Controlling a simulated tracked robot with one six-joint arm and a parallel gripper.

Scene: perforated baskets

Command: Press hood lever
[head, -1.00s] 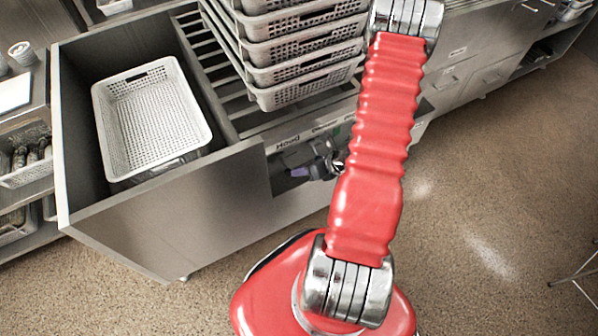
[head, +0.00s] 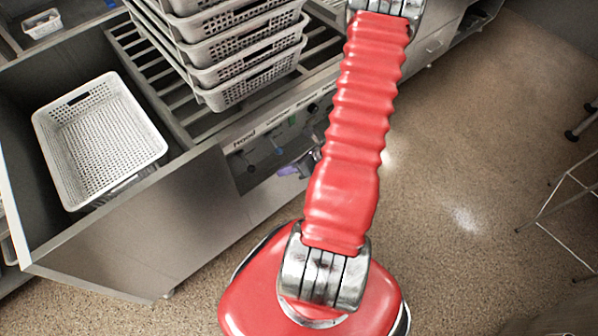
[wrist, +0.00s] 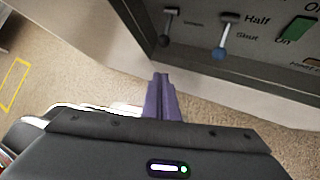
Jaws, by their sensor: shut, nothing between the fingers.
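A recessed control panel (head: 262,160) with a "Hood" label at its upper left shows in the head view, left of my arm. Two levers on it show in the wrist view: a dark-knobbed one (wrist: 165,38) and a blue-knobbed one (wrist: 220,50), with "Half" and "Shut" printed beside the blue one. I cannot tell for certain which is the hood lever. My gripper (wrist: 161,76) has purple fingers, shut and empty, below the panel edge and apart from both levers. In the head view the gripper (head: 290,170) is partly hidden behind my red arm.
A green "On" switch (wrist: 298,28) is right of the levers. A white basket (head: 45,140) sits in the open metal bay at left. Stacked baskets (head: 235,72) stand on the slatted counter above the panel. Open floor (head: 460,150) lies right; a thin-legged stand (head: 568,185) is at far right.

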